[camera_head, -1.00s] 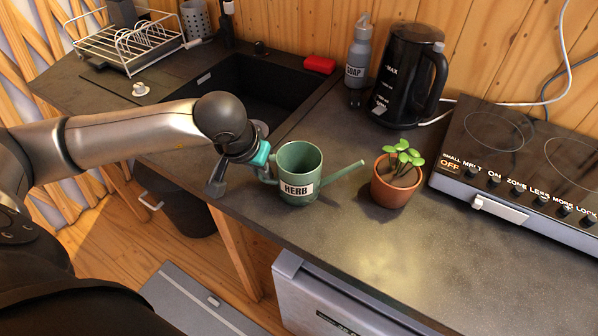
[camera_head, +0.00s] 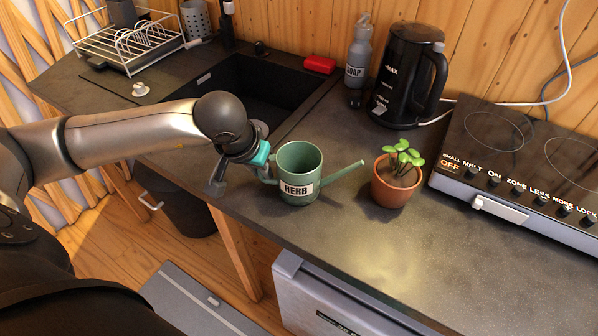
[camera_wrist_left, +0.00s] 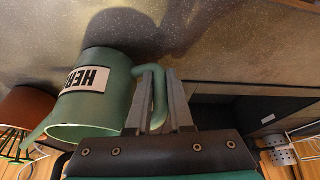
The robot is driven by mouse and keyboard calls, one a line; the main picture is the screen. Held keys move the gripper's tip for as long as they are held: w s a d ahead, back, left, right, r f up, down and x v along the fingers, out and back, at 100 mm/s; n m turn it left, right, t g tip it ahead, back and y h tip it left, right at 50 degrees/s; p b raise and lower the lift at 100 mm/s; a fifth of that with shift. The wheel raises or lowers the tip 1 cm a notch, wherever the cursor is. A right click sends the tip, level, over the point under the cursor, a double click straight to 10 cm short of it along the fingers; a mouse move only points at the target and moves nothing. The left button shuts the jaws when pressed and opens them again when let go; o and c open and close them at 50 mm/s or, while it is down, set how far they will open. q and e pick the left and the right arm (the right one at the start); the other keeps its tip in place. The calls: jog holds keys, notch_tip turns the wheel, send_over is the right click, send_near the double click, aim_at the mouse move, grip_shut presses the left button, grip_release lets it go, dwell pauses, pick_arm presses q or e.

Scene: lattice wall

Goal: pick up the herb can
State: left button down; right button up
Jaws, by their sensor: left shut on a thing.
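The herb can (camera_head: 300,171) is a green watering can with a white HERB label and a spout pointing right. It stands upright on the dark counter, near its front edge. My left gripper (camera_head: 267,172) is at the can's left side, shut on its handle. In the left wrist view the can (camera_wrist_left: 101,100) shows at the left, and the gripper's two fingers (camera_wrist_left: 160,100) lie on either side of the curved handle. My right gripper is not in view.
A potted plant (camera_head: 397,176) stands just right of the spout. A black kettle (camera_head: 408,78), a grey soap bottle (camera_head: 358,62) and a hob (camera_head: 520,150) are farther back and right. A dark sink (camera_head: 245,90) lies behind my arm. The front right of the counter is clear.

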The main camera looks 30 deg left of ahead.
pick_arm(q)
jog(key=shift+r, duration=0.25)
dwell(0.3)
notch_tip(320, 180, up, 20)
jog(key=p, duration=0.2)
jog(key=shift+f+p, duration=0.15)
jog(key=shift+p, duration=0.25)
dwell(0.3)
